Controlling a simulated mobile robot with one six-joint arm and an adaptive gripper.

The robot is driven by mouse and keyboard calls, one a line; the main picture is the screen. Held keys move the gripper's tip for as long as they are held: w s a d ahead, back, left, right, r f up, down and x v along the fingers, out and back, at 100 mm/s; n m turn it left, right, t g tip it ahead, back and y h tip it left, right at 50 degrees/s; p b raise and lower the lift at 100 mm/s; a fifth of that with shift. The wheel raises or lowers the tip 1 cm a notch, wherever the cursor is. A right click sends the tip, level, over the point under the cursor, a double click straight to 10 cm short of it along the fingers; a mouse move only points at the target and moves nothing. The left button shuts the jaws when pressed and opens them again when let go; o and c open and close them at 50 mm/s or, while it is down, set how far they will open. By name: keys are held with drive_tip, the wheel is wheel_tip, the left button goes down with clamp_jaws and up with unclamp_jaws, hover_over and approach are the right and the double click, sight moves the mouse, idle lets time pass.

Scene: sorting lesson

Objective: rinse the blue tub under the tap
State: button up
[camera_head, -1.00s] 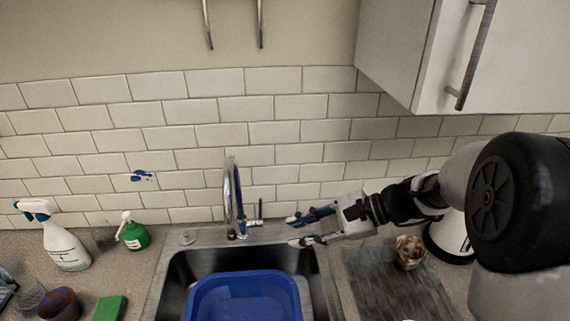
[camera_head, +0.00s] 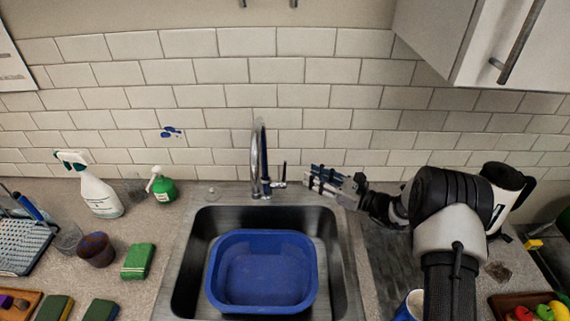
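The blue tub (camera_head: 262,302) sits upright in the steel sink (camera_head: 182,290). Its inside is plain to see, but I cannot tell whether it holds water. The tap (camera_head: 254,160) stands behind the sink, its curved spout above and behind the tub. I see no stream from it. A small upright lever (camera_head: 282,174) is at the tap's right side. My gripper (camera_head: 311,177) is just right of the lever, fingers pointing left towards it, with a visible gap from it. The fingers look apart and hold nothing.
A spray bottle (camera_head: 98,196), green pump bottle (camera_head: 163,188), dark cup (camera_head: 96,250) and green sponge (camera_head: 138,262) stand left of the sink. A tray (camera_head: 506,307) of colourful items is at lower right.

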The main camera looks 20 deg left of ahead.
drive_tip(key=b, duration=0.1)
hover_over(285, 181)
drive_tip(key=shift+w+a, duration=0.1)
drive_tip(key=shift+w, duration=0.1)
drive_tip(key=shift+c, duration=0.4)
clamp_jaws()
idle(0.4)
